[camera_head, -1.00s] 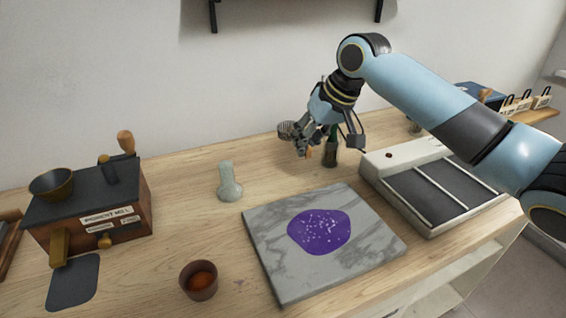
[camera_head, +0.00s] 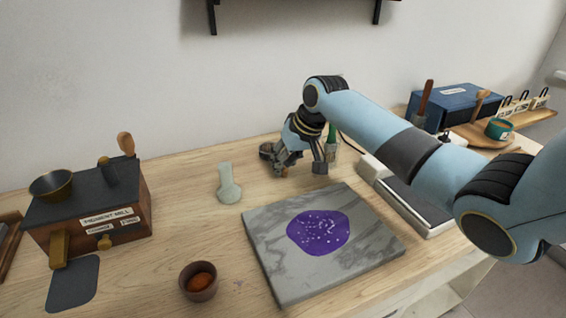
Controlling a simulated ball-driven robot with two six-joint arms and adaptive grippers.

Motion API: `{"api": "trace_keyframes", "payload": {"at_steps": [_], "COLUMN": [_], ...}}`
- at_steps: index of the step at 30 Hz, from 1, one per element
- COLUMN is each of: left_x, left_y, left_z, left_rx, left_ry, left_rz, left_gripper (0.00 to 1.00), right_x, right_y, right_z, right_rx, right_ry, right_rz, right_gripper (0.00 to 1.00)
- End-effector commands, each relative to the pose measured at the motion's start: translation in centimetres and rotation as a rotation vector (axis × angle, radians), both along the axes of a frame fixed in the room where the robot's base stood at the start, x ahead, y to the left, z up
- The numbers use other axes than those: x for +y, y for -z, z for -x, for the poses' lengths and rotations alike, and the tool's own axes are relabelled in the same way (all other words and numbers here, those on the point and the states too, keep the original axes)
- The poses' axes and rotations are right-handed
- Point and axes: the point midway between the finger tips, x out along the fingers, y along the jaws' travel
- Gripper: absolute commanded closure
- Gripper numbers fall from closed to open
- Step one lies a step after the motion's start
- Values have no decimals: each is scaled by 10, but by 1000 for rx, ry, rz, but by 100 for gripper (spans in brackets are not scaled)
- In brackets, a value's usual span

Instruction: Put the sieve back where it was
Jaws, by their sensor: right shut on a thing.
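My right gripper (camera_head: 301,165) is low over the wooden bench (camera_head: 185,190), behind the marble slab. It is shut on the sieve (camera_head: 266,151), a small round dark-rimmed piece that shows at the gripper's left side. The gripper hides most of the sieve and its handle. I cannot tell whether the sieve touches the bench. My left gripper is not in view.
A marble slab (camera_head: 375,255) with purple paste (camera_head: 318,232) lies in front of the gripper. A glass muller (camera_head: 228,184) stands left, a pigment mill (camera_head: 85,210) farther left. A brown bowl (camera_head: 199,281) is at the front. A green-topped bottle (camera_head: 332,133) stands close right.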

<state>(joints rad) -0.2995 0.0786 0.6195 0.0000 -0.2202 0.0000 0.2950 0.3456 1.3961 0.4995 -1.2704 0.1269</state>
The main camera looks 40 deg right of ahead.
Motion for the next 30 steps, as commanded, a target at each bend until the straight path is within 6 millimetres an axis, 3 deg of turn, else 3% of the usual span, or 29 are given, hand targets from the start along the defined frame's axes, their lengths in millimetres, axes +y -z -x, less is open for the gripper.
{"api": "trace_keyframes", "payload": {"at_steps": [1,2,7,15,19,30], "left_x": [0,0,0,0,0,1], "left_y": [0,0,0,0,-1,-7], "left_z": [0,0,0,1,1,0], "left_rx": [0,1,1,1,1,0], "left_ry": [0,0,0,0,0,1], "left_rz": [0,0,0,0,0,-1], "left_gripper": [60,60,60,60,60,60], "right_x": [0,0,0,0,-2,-13], "right_y": [2,2,2,1,-9,-81], "right_z": [0,0,0,0,4,37], "right_rx": [1,1,1,1,-1,-2], "right_ry": [0,0,0,0,0,-1], "right_rz": [0,0,0,0,1,3], "right_gripper": [100,86,65,65,65,65]}}
